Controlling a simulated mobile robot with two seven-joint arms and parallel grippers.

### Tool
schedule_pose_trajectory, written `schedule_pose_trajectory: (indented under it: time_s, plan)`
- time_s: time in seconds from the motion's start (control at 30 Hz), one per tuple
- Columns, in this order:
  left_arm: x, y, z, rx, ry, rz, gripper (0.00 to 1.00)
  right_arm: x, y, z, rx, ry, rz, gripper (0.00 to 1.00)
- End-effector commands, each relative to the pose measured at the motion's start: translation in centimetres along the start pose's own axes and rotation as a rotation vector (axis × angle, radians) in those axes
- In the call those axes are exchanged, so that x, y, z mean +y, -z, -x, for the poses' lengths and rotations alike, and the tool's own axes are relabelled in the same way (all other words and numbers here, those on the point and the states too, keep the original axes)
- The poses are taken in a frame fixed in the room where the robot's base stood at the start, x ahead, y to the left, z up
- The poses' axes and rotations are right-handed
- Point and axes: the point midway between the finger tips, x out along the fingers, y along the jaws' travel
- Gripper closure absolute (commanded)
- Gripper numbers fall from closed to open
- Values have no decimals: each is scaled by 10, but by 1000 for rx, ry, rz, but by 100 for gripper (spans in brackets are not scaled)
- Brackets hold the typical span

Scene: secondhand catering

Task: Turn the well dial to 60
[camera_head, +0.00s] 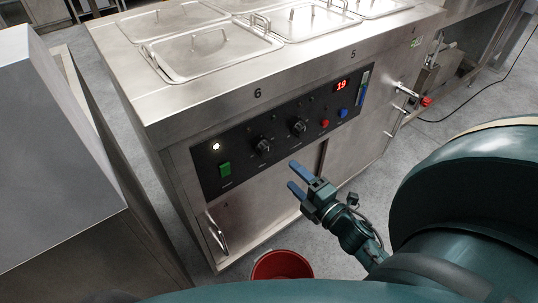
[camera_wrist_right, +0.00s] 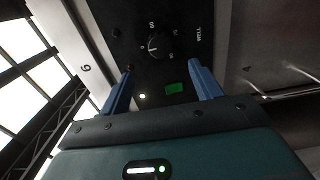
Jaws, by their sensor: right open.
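The well dial (camera_head: 263,146) is the left of two black knobs on the dark control panel (camera_head: 241,163). In the right wrist view the well dial (camera_wrist_right: 155,44) shows beyond the fingertips, with a number scale around it and the word WELL beside it. I cannot read its exact setting. My right gripper (camera_head: 294,176) is open and empty, in front of the cabinet and below the knobs, apart from the dial. Its two blue fingers also show in the right wrist view (camera_wrist_right: 161,69), spread apart. My left gripper is out of view.
A second knob (camera_head: 298,127) sits right of the dial. A green switch (camera_head: 225,169), a lit white lamp (camera_head: 216,146), red and blue buttons and a red display (camera_head: 341,85) reading 19 share the panel. Lidded wells (camera_head: 213,49) are on top. A red bucket (camera_head: 282,266) stands below.

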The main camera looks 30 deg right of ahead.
Motion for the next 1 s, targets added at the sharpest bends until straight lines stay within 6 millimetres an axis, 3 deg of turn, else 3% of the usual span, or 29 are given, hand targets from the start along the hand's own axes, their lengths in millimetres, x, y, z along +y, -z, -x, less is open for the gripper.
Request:
schedule_pose_trajectory:
  time_s: [0.3, 0.5, 0.7, 1.0]
  plan:
    - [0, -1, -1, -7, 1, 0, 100, 2, 0, -68, 2, -4, 2, 36]
    - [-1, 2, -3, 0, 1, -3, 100, 2, 0, -99, 1, -3, 1, 36]
    - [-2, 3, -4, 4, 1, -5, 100, 1, 0, -111, 0, 0, 0, 36]
    - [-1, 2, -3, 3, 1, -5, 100, 1, 0, -112, 1, 0, 0, 39]
